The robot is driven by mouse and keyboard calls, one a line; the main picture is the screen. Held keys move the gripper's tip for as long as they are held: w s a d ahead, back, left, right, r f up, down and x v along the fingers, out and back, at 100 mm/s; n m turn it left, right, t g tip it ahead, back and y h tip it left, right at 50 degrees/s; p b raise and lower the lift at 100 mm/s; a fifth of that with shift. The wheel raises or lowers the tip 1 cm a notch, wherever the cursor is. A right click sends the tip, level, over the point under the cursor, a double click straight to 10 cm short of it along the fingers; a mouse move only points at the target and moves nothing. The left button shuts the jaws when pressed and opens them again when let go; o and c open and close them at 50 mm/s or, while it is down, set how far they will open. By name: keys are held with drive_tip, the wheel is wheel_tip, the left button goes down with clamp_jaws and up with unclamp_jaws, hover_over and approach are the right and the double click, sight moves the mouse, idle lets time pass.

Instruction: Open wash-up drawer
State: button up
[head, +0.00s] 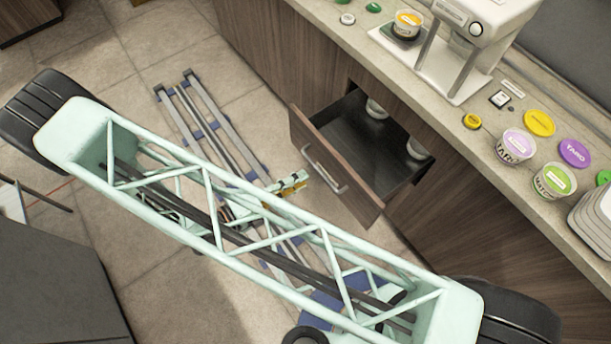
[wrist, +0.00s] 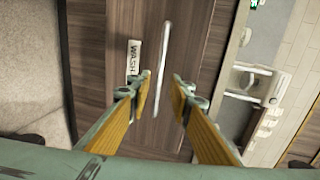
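The wash-up drawer (head: 335,170) stands pulled out from the wooden counter front, and its dark inside shows in the head view. Its front panel carries a pale bar handle (head: 325,170) and a white label, which reads WASH in the wrist view (wrist: 133,57). My gripper (head: 300,184) is just in front of the drawer front. In the wrist view my gripper (wrist: 160,88) is open, with one yellow-padded finger on each side of the handle (wrist: 163,65) and gaps between. Part of my gripper is hidden behind my arm in the head view.
The counter (head: 468,145) above holds a white machine (head: 455,45), labelled cups (head: 515,146) and coloured lids (head: 574,153). Open tiled floor (head: 180,300) lies to the left of the drawer.

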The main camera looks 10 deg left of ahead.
drive_tip(key=shift+v, duration=1.6)
drive_tip(key=shift+r, duration=0.1)
